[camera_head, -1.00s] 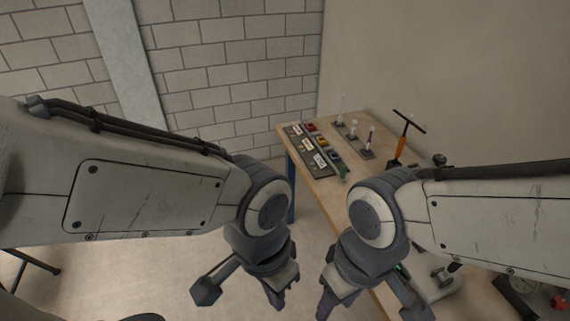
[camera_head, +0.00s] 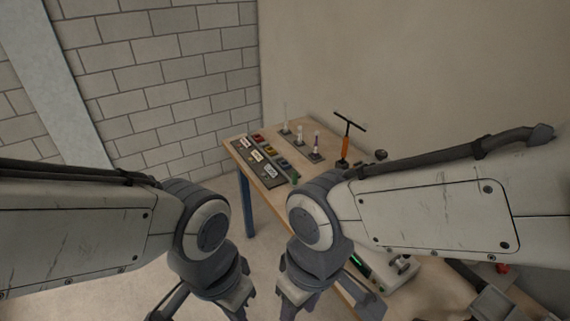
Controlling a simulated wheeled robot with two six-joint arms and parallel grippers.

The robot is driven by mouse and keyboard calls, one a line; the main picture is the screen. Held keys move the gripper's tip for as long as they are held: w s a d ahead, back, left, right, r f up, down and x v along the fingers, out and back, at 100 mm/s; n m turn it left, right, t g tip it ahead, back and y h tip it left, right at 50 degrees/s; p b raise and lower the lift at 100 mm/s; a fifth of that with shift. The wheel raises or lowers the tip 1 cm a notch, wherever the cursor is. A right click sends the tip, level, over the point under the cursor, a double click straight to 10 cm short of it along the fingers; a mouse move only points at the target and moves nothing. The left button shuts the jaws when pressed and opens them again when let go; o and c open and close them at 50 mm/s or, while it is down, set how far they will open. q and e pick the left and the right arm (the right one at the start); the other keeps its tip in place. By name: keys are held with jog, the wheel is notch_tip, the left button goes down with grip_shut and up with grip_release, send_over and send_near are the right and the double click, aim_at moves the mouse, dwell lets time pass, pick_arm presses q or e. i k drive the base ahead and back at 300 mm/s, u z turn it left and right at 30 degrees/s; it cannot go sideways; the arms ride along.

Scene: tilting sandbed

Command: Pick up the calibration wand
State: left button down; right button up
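The calibration wand (camera_head: 344,145) looks to be the T-shaped tool with an orange handle and a black crossbar. It stands upright towards the back right of the wooden table (camera_head: 262,196), near the wall. My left gripper (camera_head: 205,303) is at the bottom of the picture, fingers spread, empty and well in front of the table. My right gripper (camera_head: 326,300) is also low, fingers spread and empty, near the table's front edge. Both are far from the wand.
Dark trays (camera_head: 262,166) with labels and coloured pieces lie at the table's left. Several small stands with upright pieces (camera_head: 300,133) are left of the wand. A pale device with a green light (camera_head: 357,259) is partly hidden behind my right arm. Walls close off the back.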

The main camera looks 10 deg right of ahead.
aim_at(365, 126)
jog(key=u, duration=0.05)
jog(key=k, duration=0.6)
jog(key=u, duration=0.75)
jog(key=i, duration=1.7)
jog(key=z, duration=0.7)
jog(key=i, duration=0.75)
jog(key=z, duration=0.6)
